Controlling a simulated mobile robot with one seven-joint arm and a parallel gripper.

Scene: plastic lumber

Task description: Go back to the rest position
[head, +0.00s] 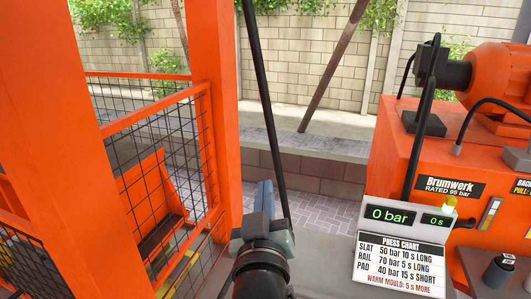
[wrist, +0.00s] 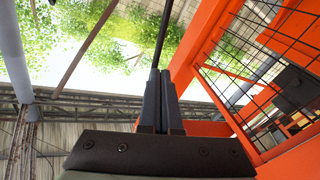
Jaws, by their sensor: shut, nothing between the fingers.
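My gripper (head: 266,196) is at the lower middle of the head view, pointing away from me. Its two fingers lie together with nothing between them. In the wrist view the dark fingers (wrist: 161,100) stand side by side and shut. A thin black hose or cable (head: 265,105) runs down from the top of the head view and passes close to the gripper on its right. I cannot tell whether it touches the gripper.
An orange frame post (head: 214,85) and a mesh guard (head: 155,150) stand to the left. An orange Brumwerk press unit (head: 410,150) stands right, with a display reading 0 bar and 0 s (head: 402,217) and a press chart (head: 400,262). A block wall (head: 290,65) is behind.

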